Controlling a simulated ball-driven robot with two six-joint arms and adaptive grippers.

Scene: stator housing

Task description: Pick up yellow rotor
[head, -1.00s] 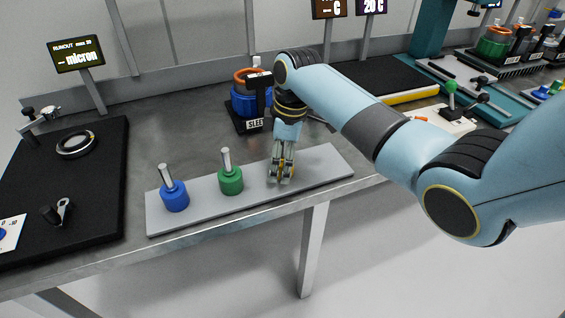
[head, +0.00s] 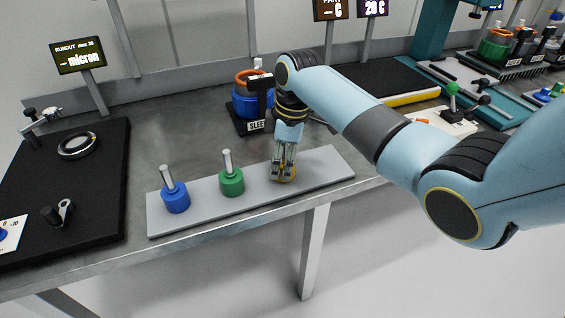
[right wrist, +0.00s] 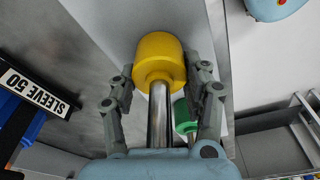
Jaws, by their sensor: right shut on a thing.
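The yellow rotor (right wrist: 160,60) shows in the right wrist view, its silver shaft (right wrist: 160,115) running toward the palm. In the head view the yellow rotor (head: 286,175) is mostly hidden behind my right gripper (head: 282,175), at the right part of the grey plate (head: 325,168). My right gripper (right wrist: 165,85) also shows in the right wrist view, with one finger on each side of the rotor and shut on it. I cannot tell whether the rotor still touches the plate. My left gripper is not in view.
A green rotor (head: 231,183) and a blue rotor (head: 175,197) stand upright on the plate to the left. A sleeve stand (head: 252,125) is behind my right gripper. A black mat (head: 100,190) lies at the left. The table's front edge is close to the plate.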

